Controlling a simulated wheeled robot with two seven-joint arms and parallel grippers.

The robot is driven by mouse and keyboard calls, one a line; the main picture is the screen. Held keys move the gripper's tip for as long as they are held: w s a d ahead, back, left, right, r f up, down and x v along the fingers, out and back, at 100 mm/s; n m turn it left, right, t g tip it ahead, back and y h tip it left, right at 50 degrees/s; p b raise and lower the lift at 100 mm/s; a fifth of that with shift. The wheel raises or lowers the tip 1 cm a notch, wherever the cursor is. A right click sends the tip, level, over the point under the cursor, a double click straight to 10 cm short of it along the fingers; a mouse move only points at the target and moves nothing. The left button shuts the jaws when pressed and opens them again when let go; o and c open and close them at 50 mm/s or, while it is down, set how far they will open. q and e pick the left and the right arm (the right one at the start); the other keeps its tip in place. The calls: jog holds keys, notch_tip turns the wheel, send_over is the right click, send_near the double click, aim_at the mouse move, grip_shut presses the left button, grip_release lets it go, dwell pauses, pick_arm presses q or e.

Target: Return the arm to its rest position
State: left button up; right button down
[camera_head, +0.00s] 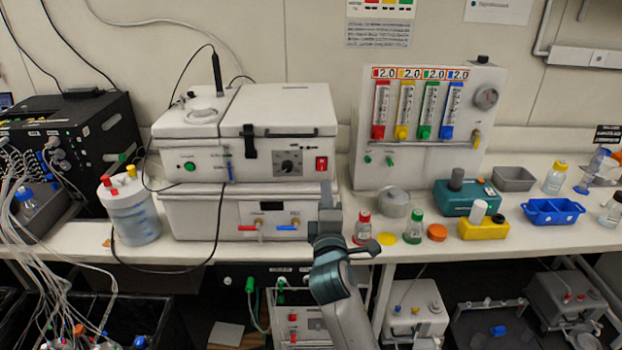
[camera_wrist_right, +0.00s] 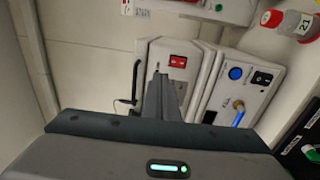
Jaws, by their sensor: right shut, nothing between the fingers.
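My right arm comes up from the bottom of the head view, and its gripper (camera_head: 326,200) stands in front of the stacked white shaker units. The fingers are together and hold nothing. In the right wrist view the shut fingers (camera_wrist_right: 160,92) point toward a white unit with a red switch (camera_wrist_right: 178,61). The upper white shaker unit (camera_head: 283,125) has a closed lid, a dark knob and a red switch in the head view. The lower white unit (camera_head: 200,211) is partly hidden by my gripper at its right end. My left gripper is not in view.
A red-capped bottle (camera_head: 362,228) and a green-capped bottle (camera_head: 413,226) stand on the bench close right of my gripper. A flowmeter panel (camera_head: 428,165) stands behind them. A blue tray (camera_head: 552,212) is at the right. More equipment (camera_head: 415,305) sits below the bench.

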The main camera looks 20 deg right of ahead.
jog(key=a+f+g+y+b, duration=0.3)
jog(key=f+g, duration=0.1)
jog(key=f, duration=2.4)
jog(key=s+f+m+g+y+b, duration=0.15)
jog(key=s+f, duration=0.25)
jog(key=f, duration=0.6)
jog(key=s+f+m+g, duration=0.1)
jog(key=s+f+g, duration=0.1)
jog(key=s+f, duration=0.5)
jog(key=s+f+m+g+b, duration=0.1)
jog(key=s+f, duration=0.1)
jog(key=f, duration=1)
jog(key=s+d+f+m+g+b, duration=0.25)
jog(key=s+f+m+g, duration=0.25)
jog(key=s+f, duration=1.7)
jog(key=s+d+f+m+g+b, duration=0.1)
jog(key=s+f, duration=0.2)
jog(key=s, duration=0.6)
jog(key=s+d+f+m+g+b, duration=0.1)
jog(key=s+f+g, duration=0.1)
jog(key=s, duration=0.8)
jog(key=s+d+f+m+g+b, duration=0.1)
jog(key=s+f, duration=0.4)
jog(key=s, duration=0.5)
jog(key=shift+d+m, duration=0.3)
jog(key=shift+m, duration=0.25)
